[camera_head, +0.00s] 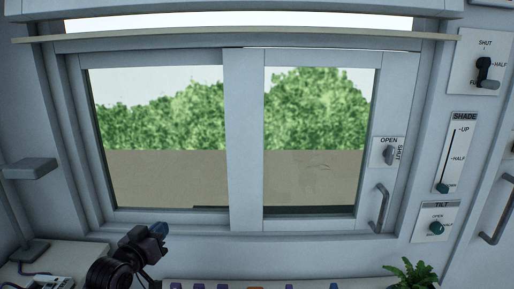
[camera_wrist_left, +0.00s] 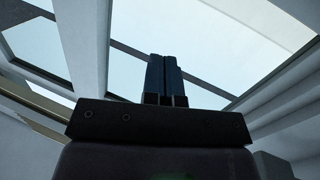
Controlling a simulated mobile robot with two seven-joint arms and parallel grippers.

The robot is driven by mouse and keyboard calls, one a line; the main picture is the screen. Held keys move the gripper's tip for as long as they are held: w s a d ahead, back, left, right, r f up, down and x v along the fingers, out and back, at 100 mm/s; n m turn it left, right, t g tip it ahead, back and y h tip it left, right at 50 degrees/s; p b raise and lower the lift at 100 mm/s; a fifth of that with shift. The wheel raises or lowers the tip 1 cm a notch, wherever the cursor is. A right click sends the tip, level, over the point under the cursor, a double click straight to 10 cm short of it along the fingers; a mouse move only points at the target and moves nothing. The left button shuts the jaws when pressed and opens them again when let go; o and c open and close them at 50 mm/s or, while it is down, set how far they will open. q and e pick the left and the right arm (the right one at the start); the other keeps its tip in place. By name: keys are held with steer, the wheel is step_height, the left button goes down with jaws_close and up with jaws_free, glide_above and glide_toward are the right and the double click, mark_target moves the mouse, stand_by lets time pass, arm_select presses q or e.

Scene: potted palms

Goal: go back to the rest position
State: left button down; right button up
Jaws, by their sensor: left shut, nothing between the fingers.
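My left gripper (camera_head: 158,231) comes in at the lower left of the head view, in front of the window's lower sill. Its blue-tipped fingers are together and hold nothing. In the left wrist view the closed fingers (camera_wrist_left: 166,78) point up toward the bright window panes. The gripper looks clear of any object. My right gripper is in neither view.
A sliding window (camera_head: 245,140) fills the middle, with a handle (camera_head: 378,208) at its right. Controls, including the shade slider (camera_head: 443,187) and tilt knob (camera_head: 436,228), line the right wall.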

arm_select(q)
steer(key=s+a+f+g+y, duration=0.1)
steer(key=s+f+g+y, duration=0.1)
steer(key=s+f, duration=1.1)
steer(key=s+a+f+g+y, duration=0.2)
steer(key=s+f, duration=1)
steer(key=s, duration=0.6)
steer(key=shift+f+n+g+y, duration=0.3)
steer(key=shift+f+g+y, duration=0.1)
steer(key=shift+g+y, duration=0.1)
